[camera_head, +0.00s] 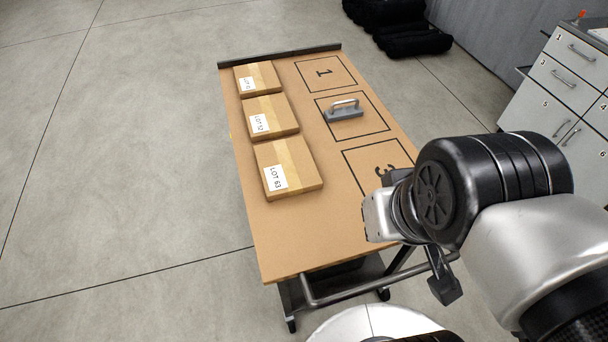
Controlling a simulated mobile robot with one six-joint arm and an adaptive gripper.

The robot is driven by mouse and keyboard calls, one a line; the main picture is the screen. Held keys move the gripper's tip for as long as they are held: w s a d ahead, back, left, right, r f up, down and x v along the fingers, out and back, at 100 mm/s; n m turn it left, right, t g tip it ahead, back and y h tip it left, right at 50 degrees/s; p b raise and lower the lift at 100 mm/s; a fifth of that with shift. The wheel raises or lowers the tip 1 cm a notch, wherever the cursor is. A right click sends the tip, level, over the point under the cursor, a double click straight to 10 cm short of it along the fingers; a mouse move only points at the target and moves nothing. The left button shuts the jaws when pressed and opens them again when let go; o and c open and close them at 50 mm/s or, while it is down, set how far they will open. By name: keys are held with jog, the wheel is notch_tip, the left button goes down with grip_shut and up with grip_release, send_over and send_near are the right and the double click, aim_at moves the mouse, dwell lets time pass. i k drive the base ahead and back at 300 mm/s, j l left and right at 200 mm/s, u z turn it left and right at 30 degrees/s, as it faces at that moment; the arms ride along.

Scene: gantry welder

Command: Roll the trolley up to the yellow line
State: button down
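The trolley (290,235) has a brown board top, a dark raised strip along its far end and casters below. Its grey push handle (340,293) sticks out at the near end. My gripper (445,284) is at the lower right, by the right end of the handle. Only a dark finger part shows below my wrist; the rest is hidden by my arm, so I cannot tell whether it is open or touching the handle.
Boxes LOT 61 (263,76), LOT 62 (275,114) and LOT 63 (292,163) lie along the trolley's left side. A grey block with a handle (344,113) sits in outline 2. White cabinets (558,88) stand right, black bundles (412,40) behind. Floor left is clear.

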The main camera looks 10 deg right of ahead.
aim_at(294, 237)
jog(key=j+z, duration=0.25)
jog(key=z, duration=0.25)
jog(key=k+j+z, duration=0.15)
jog(key=z, duration=0.35)
jog(key=k+j+z, duration=0.1)
jog(key=j+z, duration=0.2)
jog(key=z, duration=0.2)
